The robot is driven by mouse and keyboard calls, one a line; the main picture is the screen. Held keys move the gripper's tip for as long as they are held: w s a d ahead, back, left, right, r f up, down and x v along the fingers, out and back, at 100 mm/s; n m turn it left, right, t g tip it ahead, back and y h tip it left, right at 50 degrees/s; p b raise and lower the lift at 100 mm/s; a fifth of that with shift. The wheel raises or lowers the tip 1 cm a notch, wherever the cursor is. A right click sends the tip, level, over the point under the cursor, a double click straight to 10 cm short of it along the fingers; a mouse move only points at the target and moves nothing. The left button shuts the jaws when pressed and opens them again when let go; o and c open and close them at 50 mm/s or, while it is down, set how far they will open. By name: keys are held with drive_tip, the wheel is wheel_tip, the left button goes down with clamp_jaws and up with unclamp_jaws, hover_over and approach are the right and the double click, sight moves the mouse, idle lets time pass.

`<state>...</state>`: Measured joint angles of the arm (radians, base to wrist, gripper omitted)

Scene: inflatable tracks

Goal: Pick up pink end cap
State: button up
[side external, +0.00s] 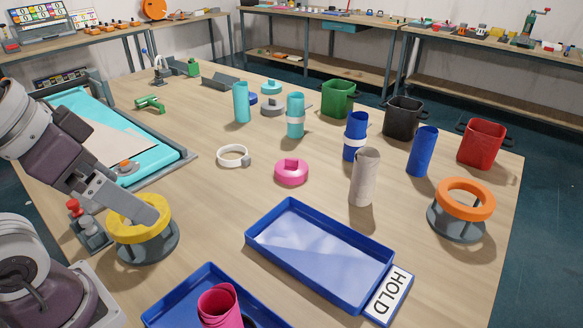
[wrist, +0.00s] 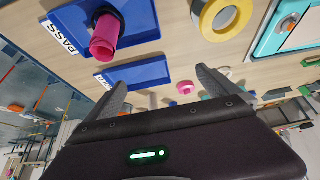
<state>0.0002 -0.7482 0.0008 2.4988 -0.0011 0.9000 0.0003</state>
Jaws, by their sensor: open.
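The pink end cap (side external: 291,172) is a short round disc with a raised knob. It lies flat on the wooden table near the middle, behind the blue HOLD tray. It also shows small in the wrist view (wrist: 186,88), in the gap between the two fingers but well beyond them. My gripper (side external: 148,207) is at the left in the side view, above and in front of the yellow ring stand, apart from the cap and to its left. In the wrist view its fingers (wrist: 163,88) are spread wide with nothing between them.
The yellow ring stand (side external: 138,228) is close under my gripper. An empty blue tray (side external: 320,250) and another holding a pink tube (side external: 218,305) are in front. A beige tube (side external: 364,177) stands right of the cap. A white ring clamp (side external: 233,156) lies left of it.

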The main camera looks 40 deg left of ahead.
drive_tip(key=w+r+n+h, duration=0.1)
drive_tip(key=w+r, duration=0.2)
drive_tip(key=w, duration=0.3)
drive_tip(key=n+g+y, duration=0.1)
drive_tip(key=n+y, duration=0.2)
hover_over(291, 159)
drive_tip(key=s+d, duration=0.1)
drive_tip(key=s, duration=0.1)
wheel_tip(291, 159, down, 22)
drive_tip(key=shift+w+d+f, duration=0.1)
drive_tip(key=shift+f, duration=0.1)
drive_tip(key=x, duration=0.6)
drive_tip(key=shift+f, duration=0.5)
drive_tip(key=c, duration=1)
